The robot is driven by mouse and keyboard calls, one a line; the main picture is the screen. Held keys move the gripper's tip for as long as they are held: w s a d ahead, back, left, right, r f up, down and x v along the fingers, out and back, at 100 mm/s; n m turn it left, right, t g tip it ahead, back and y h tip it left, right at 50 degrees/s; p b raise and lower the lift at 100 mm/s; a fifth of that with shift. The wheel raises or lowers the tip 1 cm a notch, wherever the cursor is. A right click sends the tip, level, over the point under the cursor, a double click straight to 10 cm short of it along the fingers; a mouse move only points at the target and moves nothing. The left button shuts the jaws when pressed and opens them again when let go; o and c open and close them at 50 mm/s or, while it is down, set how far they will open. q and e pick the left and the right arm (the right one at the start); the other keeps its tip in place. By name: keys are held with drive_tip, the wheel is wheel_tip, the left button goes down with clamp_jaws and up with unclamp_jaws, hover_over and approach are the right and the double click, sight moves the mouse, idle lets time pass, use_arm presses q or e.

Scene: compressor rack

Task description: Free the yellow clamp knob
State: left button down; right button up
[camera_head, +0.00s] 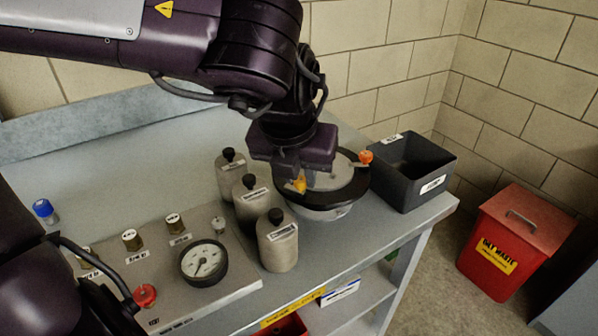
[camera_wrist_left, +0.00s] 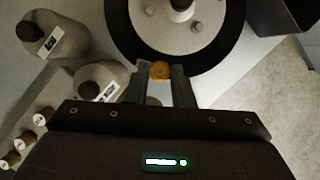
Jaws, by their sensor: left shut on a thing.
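The yellow clamp knob (camera_head: 299,185) sits at the near left edge of a round vessel with a black rim (camera_head: 345,193). It also shows in the left wrist view (camera_wrist_left: 160,70), between the fingertips. My left gripper (camera_wrist_left: 160,74) is shut on the yellow knob from above, one finger on each side. In the head view the gripper (camera_head: 300,180) hides part of the vessel's lid. An orange knob (camera_head: 365,157) stands on the far right side of the rim. My right gripper is not in view.
Several grey bottles with black caps (camera_head: 278,244) stand close left of the vessel. An open dark bin (camera_head: 412,170) stands to its right. A panel with a gauge (camera_head: 204,263) lies at front left. A red waste bin (camera_head: 515,240) stands on the floor at right.

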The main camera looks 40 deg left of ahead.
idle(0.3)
use_arm(q)
drive_tip(key=c, duration=1.3)
unclamp_jaws()
drive_tip(key=shift+o, duration=0.2)
drive_tip(key=shift+r, duration=0.1)
drive_tip(key=shift+s+d+r, duration=0.1)
drive_tip(key=shift+r, duration=0.3)
drive_tip(key=a+p+v, duration=0.1)
drive_tip(key=v, duration=0.5)
drive_tip(key=shift+s+d+r, duration=0.2)
drive_tip(key=shift+d+r, duration=0.15)
drive_tip(key=shift+d, duration=0.2)
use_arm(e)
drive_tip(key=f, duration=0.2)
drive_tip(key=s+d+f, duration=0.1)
